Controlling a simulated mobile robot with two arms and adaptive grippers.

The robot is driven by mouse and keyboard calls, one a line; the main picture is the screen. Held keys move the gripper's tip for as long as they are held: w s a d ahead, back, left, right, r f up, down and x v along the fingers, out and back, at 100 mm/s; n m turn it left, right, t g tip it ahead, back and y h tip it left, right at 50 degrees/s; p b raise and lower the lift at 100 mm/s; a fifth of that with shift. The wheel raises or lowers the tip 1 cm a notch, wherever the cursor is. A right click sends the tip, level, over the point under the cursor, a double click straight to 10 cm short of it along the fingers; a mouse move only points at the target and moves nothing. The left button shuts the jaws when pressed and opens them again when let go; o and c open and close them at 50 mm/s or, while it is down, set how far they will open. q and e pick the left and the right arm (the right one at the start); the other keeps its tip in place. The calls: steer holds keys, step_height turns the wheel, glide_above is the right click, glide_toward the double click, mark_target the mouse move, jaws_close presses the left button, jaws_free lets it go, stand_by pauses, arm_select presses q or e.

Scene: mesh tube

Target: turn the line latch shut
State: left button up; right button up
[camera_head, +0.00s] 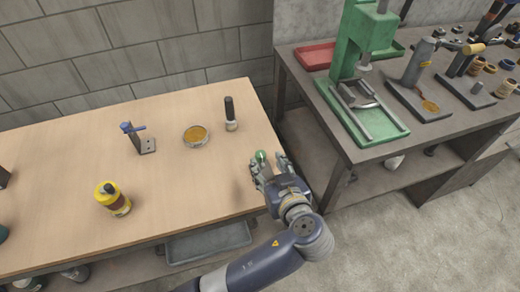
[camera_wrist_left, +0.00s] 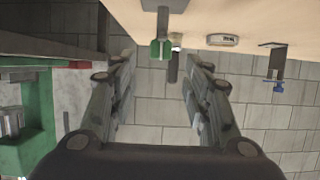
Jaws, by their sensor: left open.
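A small fixture with a green handle (camera_head: 262,156) stands near the right edge of the wooden table. It also shows in the left wrist view, where the picture is upside down, as a green part (camera_wrist_left: 160,50) on a grey mount. A grey bracket with a blue handle (camera_head: 133,128) stands further left. No label shows which one is the line latch. My left gripper (camera_head: 268,167) is open and empty at the green-handled fixture. In the left wrist view the green part lies between its two fingers; I cannot tell if they touch it. My right gripper is out of view.
A black-handled tool (camera_head: 230,112) stands upright behind the gripper, beside a round amber dish (camera_head: 196,134). A dark bench with a green press (camera_head: 362,60) is at the right. The table's middle is clear.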

mark_target(261, 155)
arm_select(q)
steer(key=x, duration=0.5)
steer(key=shift+w+a+p, duration=0.1)
steer(key=shift+w+p, duration=0.05)
steer(key=shift+p, duration=0.15)
steer(key=shift+x, duration=1)
steer(key=shift+f, duration=0.1)
steer(key=c, duration=0.7)
jaws_close()
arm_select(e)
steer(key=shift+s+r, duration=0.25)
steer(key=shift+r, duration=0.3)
